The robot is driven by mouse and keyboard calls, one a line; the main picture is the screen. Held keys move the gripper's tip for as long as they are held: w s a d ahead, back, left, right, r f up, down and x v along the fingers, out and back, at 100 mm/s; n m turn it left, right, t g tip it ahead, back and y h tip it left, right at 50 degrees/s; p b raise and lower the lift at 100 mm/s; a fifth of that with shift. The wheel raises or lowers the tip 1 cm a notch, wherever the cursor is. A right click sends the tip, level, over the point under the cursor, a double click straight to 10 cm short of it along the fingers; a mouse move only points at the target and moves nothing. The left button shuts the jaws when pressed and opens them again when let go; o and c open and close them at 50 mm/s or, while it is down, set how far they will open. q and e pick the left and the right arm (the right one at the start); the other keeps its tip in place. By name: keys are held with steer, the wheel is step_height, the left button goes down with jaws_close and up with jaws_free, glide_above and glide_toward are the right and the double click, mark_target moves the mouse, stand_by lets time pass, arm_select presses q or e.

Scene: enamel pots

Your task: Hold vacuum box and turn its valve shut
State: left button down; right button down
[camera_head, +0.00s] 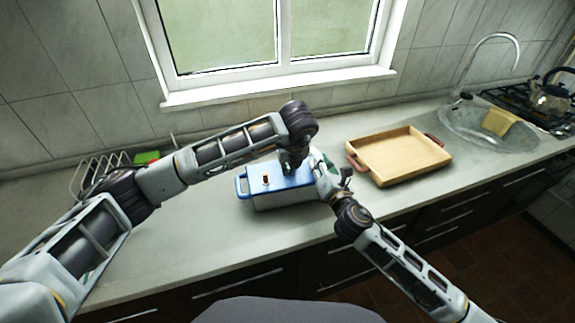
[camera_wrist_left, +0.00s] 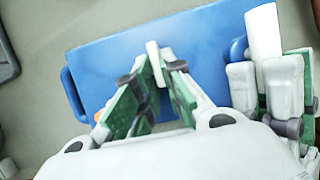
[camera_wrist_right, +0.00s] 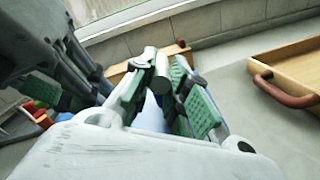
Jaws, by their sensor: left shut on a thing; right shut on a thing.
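The vacuum box (camera_head: 285,198) stands on the counter, with a pale body, a flat blue lid and a blue handle at its left end. The lid (camera_wrist_left: 110,65) fills much of the left wrist view. My left gripper (camera_head: 290,168) points down over the right part of the lid, its fingers shut on the valve, which they mostly hide. My right gripper (camera_head: 322,180) is at the box's right end, shut on the handle there, largely hidden by the fingers. A small orange-red part (camera_head: 266,179) stands on the lid left of my left gripper.
A wooden tray (camera_head: 400,157) with reddish handles lies right of the box, close to my right gripper. A sink (camera_head: 490,125) and a kettle (camera_head: 550,98) are farther right. A dish rack (camera_head: 95,172) stands at the left, behind my left arm. The counter before the box is clear.

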arm_select(q)
steer(key=shift+w+a, duration=0.1)
steer(key=shift+a, duration=0.1)
steer(key=c, duration=1.5)
jaws_free()
steer(key=shift+c, duration=0.2)
steer(key=shift+d, duration=0.1)
steer(key=shift+r, duration=0.1)
steer(key=shift+v, duration=5.95)
